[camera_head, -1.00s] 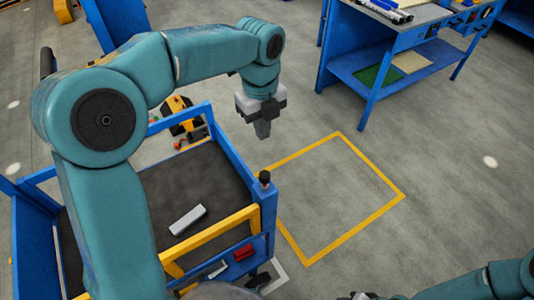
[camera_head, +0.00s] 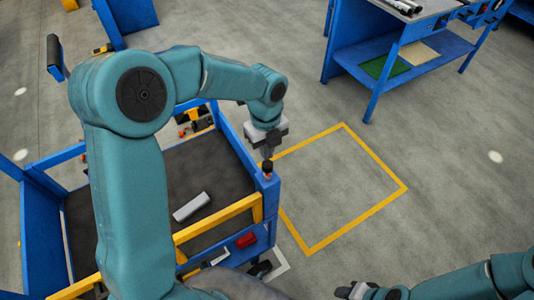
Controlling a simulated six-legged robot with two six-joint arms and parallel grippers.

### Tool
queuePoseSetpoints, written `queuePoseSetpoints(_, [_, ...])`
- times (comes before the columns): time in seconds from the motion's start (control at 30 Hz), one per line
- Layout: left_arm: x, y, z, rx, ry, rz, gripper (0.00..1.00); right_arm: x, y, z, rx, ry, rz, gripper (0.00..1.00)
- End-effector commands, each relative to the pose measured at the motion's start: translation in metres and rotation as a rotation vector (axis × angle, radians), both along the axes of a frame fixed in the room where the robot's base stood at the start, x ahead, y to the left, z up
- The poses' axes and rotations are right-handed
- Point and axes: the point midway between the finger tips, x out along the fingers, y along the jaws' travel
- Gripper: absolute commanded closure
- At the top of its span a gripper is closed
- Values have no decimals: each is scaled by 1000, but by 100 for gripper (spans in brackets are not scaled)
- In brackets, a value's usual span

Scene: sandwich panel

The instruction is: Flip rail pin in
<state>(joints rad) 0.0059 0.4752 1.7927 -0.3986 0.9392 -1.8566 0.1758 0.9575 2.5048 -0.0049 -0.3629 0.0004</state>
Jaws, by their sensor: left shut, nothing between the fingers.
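A small black pin (camera_head: 267,167) stands on top of the blue corner post of the cart, by the end of the yellow rail (camera_head: 218,217). My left gripper (camera_head: 267,154) points down and is shut and empty. Its fingertips are right at the top of the pin in the picture; I cannot tell whether they touch it. My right gripper (camera_head: 350,291) is at the bottom edge, far from the cart, and its fingers are too small to read.
The blue cart (camera_head: 238,147) has a dark deck with a light grey block (camera_head: 191,207) on it. A yellow floor outline (camera_head: 375,207) surrounds empty floor. A blue workbench (camera_head: 375,60) stands at the back right.

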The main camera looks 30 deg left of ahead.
Motion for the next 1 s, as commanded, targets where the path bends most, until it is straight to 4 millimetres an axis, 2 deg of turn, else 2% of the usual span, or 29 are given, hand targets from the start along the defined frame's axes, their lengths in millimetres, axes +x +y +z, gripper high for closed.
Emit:
queuePoseSetpoints(0.1, [0,-1,-15,0,4,1,100,0,0,4,0,0,0,57])
queuePoseSetpoints(0.23, [0,-1,-25,1,1,0,100,0,0,5,0,0,0,57])
queuePoseSetpoints(0.6, [0,-1,-28,-1,-1,0,100,0,0,5,0,0,0,57])
queuePoseSetpoints(0.67, [0,-1,-31,-1,-1,0,100,0,0,3,0,0,0,57])
queuePoseSetpoints(0.87, [-1,-1,-60,0,2,1,100,0,0,-19,0,0,0,57])
queuePoseSetpoints(1.0, [0,-1,-60,-1,1,1,100,0,0,-17,0,0,0,57])
